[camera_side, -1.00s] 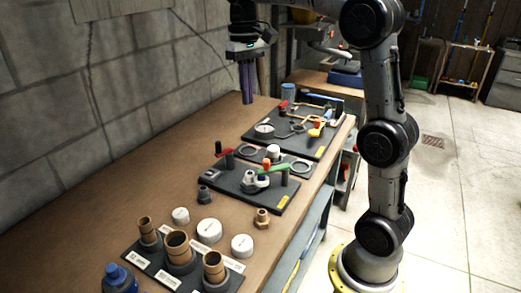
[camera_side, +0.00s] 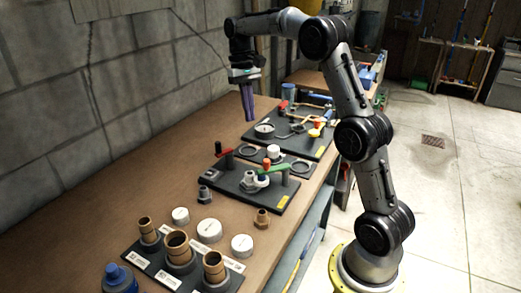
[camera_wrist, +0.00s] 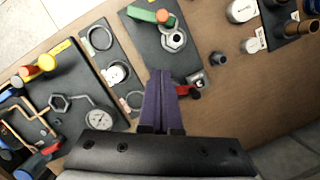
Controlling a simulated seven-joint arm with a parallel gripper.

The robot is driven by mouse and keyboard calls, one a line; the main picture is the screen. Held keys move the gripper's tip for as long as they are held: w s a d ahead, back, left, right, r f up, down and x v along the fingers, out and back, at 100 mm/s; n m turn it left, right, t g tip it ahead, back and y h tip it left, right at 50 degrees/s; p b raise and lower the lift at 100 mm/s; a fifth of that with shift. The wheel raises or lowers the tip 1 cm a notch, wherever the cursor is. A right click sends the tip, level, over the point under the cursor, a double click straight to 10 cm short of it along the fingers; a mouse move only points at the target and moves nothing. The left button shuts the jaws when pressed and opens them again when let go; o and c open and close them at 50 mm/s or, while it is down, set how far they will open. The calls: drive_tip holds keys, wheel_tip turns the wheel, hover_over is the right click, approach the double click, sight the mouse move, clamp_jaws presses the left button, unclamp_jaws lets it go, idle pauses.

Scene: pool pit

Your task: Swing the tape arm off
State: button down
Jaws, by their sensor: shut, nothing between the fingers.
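A dark board (camera_side: 232,185) on the bench carries a red lever (camera_side: 224,153) at its left post and a green lever (camera_side: 273,170) at its right. I cannot tell which lever is the tape arm. In the wrist view the green lever (camera_wrist: 150,16) lies at the top beside a grey nut, and the red lever (camera_wrist: 188,91) shows just right of my fingers, partly hidden by them. My gripper (camera_side: 250,120) points down above the bench, behind the board, apart from both levers. Its purple fingers are together and empty; they fill the middle of the wrist view (camera_wrist: 162,72).
A second board (camera_side: 290,135) with a gauge (camera_side: 264,130), copper pipes and valves lies behind. A strip with rings (camera_side: 299,168) lies between the boards. A black rack with brown pipe ends (camera_side: 178,250), white caps and a blue bottle (camera_side: 118,278) stand in front. The left bench is clear.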

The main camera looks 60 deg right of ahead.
approach(263, 171)
drive_tip(key=w+d+f, duration=0.3)
drive_tip(key=w+f, duration=0.1)
drive_tip(key=f, duration=0.1)
drive_tip(key=shift+s+a+r, duration=0.1)
drive_tip(key=shift+s+a, duration=0.2)
drive_tip(key=shift+s, duration=0.35)
drive_tip(key=shift+s+a+f, duration=0.1)
drive_tip(key=shift+s+a, duration=0.15)
drive_tip(key=shift+s, duration=0.4)
drive_tip(key=shift+s+a+r, duration=0.1)
drive_tip(key=shift+s+a, duration=0.2)
drive_tip(key=shift+s, duration=0.35)
